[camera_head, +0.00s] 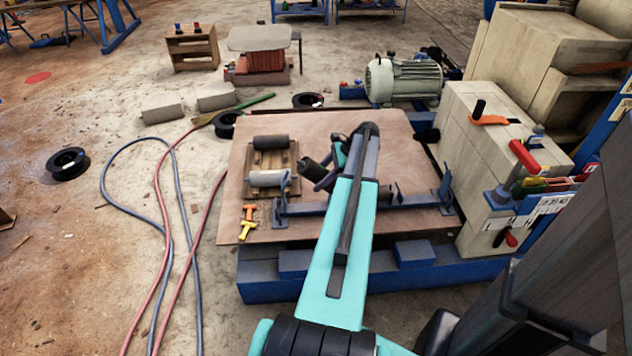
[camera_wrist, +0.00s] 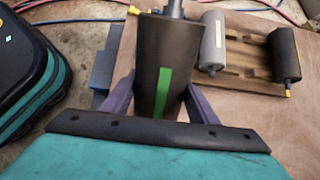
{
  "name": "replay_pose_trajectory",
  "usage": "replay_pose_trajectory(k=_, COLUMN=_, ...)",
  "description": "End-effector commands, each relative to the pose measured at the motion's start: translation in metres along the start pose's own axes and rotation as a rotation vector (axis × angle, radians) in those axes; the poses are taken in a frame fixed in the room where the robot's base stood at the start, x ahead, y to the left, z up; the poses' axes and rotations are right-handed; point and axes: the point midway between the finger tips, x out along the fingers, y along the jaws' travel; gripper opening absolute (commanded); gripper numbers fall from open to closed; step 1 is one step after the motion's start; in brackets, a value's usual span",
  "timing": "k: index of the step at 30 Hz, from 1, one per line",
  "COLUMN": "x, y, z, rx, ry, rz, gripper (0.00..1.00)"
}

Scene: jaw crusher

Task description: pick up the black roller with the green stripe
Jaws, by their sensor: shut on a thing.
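The black roller with the green stripe (camera_wrist: 152,42) stands out large in the wrist view, with its stripe facing the camera. The purple fingers of my gripper (camera_wrist: 158,92) are shut on it from both sides. In the head view the roller (camera_head: 313,170) shows as a tilted dark cylinder at my gripper (camera_head: 326,180), right of a wooden rack (camera_head: 272,160). It looks raised off the brown board, but the gap is hard to judge. My arm hides part of it.
The rack bears another black roller (camera_head: 270,142) and a grey roller (camera_head: 268,179). The brown board (camera_head: 235,205) lies under it, with orange and yellow fittings (camera_head: 247,222) at its left front. A blue rail (camera_head: 305,209) crosses the board. Tan blocks (camera_head: 462,115) stand to the right.

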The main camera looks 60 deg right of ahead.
Motion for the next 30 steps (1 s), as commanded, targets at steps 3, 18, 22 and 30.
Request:
replay_pose_trajectory(k=3, x=-0.02, y=0.0, z=0.01, rx=-0.002, ry=-0.002, rz=-0.001, gripper=0.02)
replay_pose_trajectory(k=18, x=-0.082, y=-0.002, z=-0.053, rx=0.002, ry=-0.002, rz=-0.001, gripper=0.02)
replay_pose_trajectory(k=22, x=-0.098, y=-0.002, z=-0.072, rx=0.001, ry=-0.003, rz=-0.001, gripper=0.02)
replay_pose_trajectory(k=30, x=-0.125, y=-0.002, z=-0.105, rx=0.001, ry=-0.002, rz=-0.001, gripper=0.02)
